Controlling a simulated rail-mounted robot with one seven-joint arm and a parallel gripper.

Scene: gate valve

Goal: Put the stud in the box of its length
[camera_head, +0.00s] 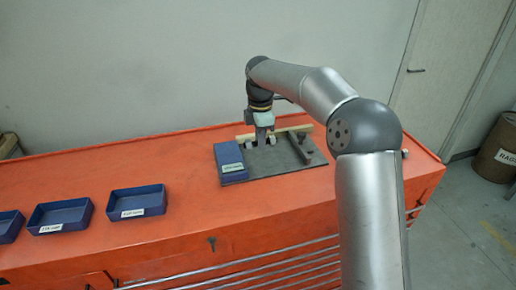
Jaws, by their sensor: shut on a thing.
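My gripper (264,141) points down over the grey board (285,165) and is shut on the stud. The stud is small and mostly hidden by the fingers, so its length cannot be told. A pale tan bar (296,129) runs along the back of the board, behind the fingers. Three blue open boxes with white labels stand in a row to the left: one nearest the board (137,203), one in the middle (61,216), and one cut by the left picture edge (8,226). Their labels are too small to read surely.
A blue box (230,155) with a label sits on the board's left side. A dark bar (303,147) lies at its right. The orange bench top (185,180) is clear between the board and the boxes. A wall stands behind; a brown drum (496,155) is far right.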

